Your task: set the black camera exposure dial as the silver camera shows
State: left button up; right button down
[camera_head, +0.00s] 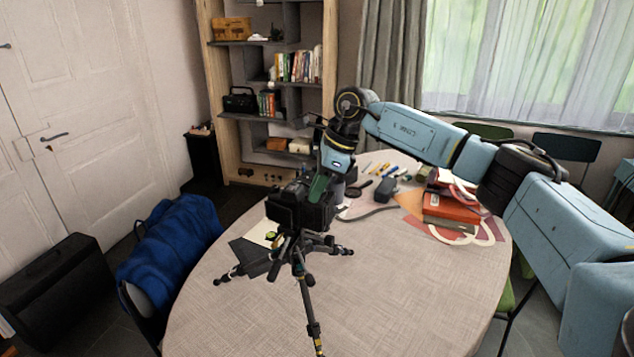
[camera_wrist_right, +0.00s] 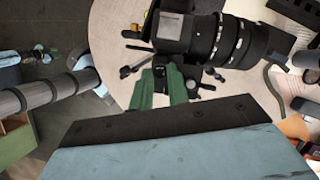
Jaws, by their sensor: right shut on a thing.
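The black camera (camera_head: 288,208) stands on a tripod (camera_head: 300,268) on the table. Its body and long lens (camera_wrist_right: 245,42) fill the top of the right wrist view. My right gripper (camera_head: 316,196) reaches down from above to the top of this camera. Its green fingers (camera_wrist_right: 161,72) are shut on a small dark part at the camera's edge, which looks like the exposure dial; the fingers mostly hide it, and its setting cannot be read. I cannot make out the silver camera in either view. My left gripper is not in view.
The round table (camera_head: 400,290) is clear at the front. Red books (camera_head: 449,208), papers, pens and a dark grey object (camera_head: 386,190) lie toward the back and right.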

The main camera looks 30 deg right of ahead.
jog(key=shift+w+n+g+p, duration=0.15)
jog(key=shift+n+g+p, duration=0.35)
jog(key=shift+n, duration=1)
jog(key=c, duration=1.6)
grip_release()
jog(key=shift+d, duration=0.1)
jog(key=v, duration=1.3)
jog(key=shift+d+r, duration=0.15)
jog(key=shift+d, duration=0.1)
